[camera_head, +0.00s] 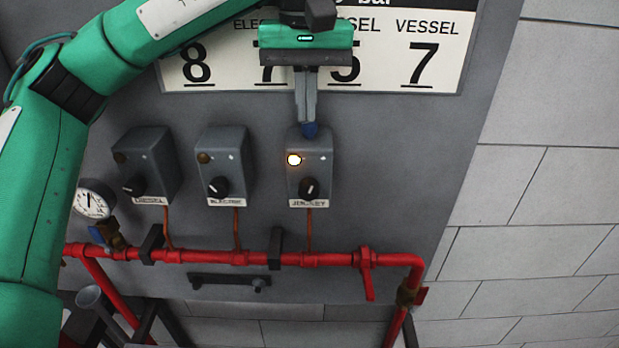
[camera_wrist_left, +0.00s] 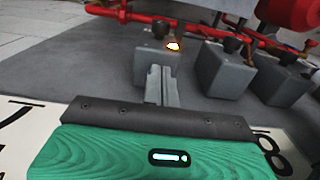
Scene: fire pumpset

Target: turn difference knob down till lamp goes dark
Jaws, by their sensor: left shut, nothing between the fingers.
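The jockey box (camera_head: 321,174) is the rightmost of three grey pressure-switch boxes on the panel. Its lamp (camera_head: 294,160) is lit; it also glows in the left wrist view (camera_wrist_left: 173,45). A black knob (camera_head: 309,188) with a white mark sits on its front, above the JOCKEY label. My left gripper (camera_head: 308,122) is shut and empty, pointing down at the top of this box. In the left wrist view its fingers (camera_wrist_left: 161,99) hide part of the box.
The electric box (camera_head: 236,170) and diesel box (camera_head: 158,158) stand to the left with dark lamps. A red pipe (camera_head: 200,257) with a red valve handle (camera_head: 368,280) runs below. A gauge (camera_head: 93,200) is at left. Panel space right of the jockey box is clear.

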